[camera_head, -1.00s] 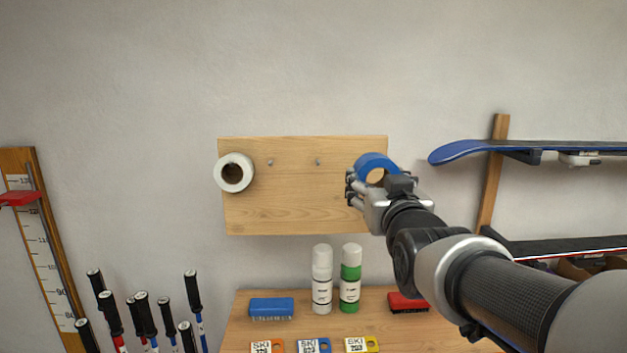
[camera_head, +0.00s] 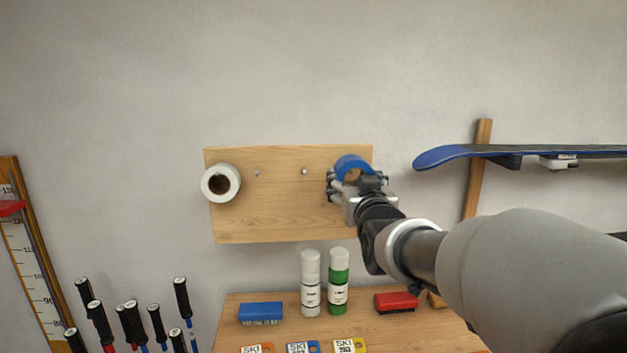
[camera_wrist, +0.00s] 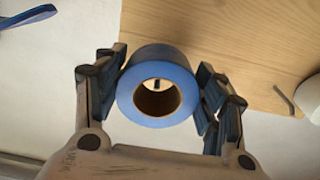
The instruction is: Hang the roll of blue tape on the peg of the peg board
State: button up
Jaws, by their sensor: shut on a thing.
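The roll of blue tape (camera_head: 352,162) is in my gripper (camera_head: 349,184), in front of the right end of the wooden peg board (camera_head: 260,215). In the wrist view the roll (camera_wrist: 158,65) sits between the two fingers (camera_wrist: 157,98), its brown core facing the camera. A small dark piece, perhaps a peg, shows through the hole; I cannot tell whether the roll is around it or short of it. Two bare metal pegs, the left peg (camera_head: 257,173) and the right peg (camera_head: 304,171), stick out of the board. One bent peg (camera_wrist: 284,100) shows in the wrist view.
A white roll (camera_head: 221,183) hangs at the board's left end. Below, a bench holds a white bottle (camera_head: 310,285), a green bottle (camera_head: 338,285), a blue brush (camera_head: 261,312) and a red brush (camera_head: 396,302).

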jog(key=shift+w+p, duration=0.4)
jog(key=shift+w, duration=0.55)
jog(key=shift+w+f+b, duration=0.3)
jog(key=shift+w+b, duration=0.05)
jog(key=shift+w, duration=0.45)
jog(key=shift+f+b, duration=0.3)
jog(key=shift+b, duration=0.2)
jog(key=o, duration=1)
jog(key=shift+o, duration=0.5)
jog(key=shift+o, duration=0.7)
